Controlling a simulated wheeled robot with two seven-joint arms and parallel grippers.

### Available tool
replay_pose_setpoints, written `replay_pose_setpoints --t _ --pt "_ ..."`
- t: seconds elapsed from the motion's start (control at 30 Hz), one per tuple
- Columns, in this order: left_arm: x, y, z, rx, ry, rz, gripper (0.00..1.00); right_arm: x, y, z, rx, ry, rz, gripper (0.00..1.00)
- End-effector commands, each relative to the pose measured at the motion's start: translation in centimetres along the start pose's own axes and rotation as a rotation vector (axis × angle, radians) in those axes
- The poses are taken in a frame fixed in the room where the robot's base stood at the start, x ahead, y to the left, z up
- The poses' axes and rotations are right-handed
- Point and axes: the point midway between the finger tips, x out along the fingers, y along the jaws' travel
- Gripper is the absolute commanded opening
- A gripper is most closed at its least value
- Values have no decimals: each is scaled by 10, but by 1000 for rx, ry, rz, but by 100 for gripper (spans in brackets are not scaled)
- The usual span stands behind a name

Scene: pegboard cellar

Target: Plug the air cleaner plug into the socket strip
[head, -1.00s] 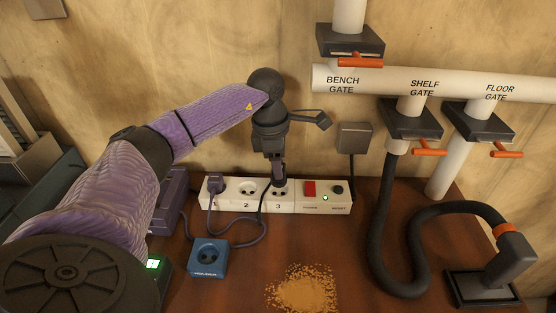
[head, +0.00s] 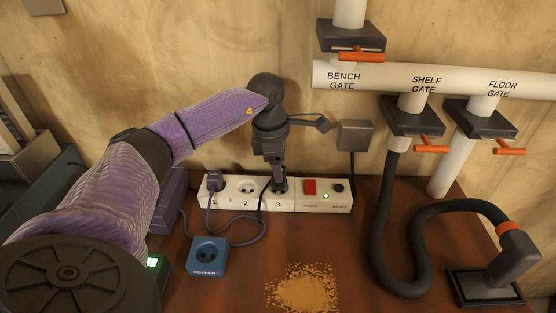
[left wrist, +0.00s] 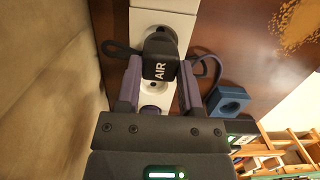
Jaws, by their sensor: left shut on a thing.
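The white socket strip (head: 310,200) lies along the wall at the back of the bench; it also shows in the left wrist view (left wrist: 165,22). My left gripper (head: 279,183) points down at socket 3. It is shut on the black air cleaner plug, marked AIR, in the left wrist view (left wrist: 160,66), with a purple finger on each side. The plug is at socket 3 and covers part of it. How deep it sits cannot be told. Socket 2 (head: 247,188) is empty. My right gripper is out of view.
A purple plug (head: 214,182) sits in socket 1, its cord looping to the right. A blue socket box (head: 207,257) stands in front of the strip. Brown dust (head: 303,288) lies on the bench. A black hose (head: 380,240) curves at the right.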

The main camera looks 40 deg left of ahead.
Motion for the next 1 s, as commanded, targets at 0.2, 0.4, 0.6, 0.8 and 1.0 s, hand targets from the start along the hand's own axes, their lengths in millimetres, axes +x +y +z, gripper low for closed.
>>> replay_pose_setpoints --t 0.2,0.4,0.6,0.8,1.0 --pt "4 0 -1 0 1 0 0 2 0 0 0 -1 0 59" --pt "5 0 -1 0 1 0 0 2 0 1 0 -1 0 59" --pt "5 0 -1 0 0 0 0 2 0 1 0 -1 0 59" --pt "7 0 -1 0 1 -1 0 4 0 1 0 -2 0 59" --pt "10 0 -2 0 1 -1 0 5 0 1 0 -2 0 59"
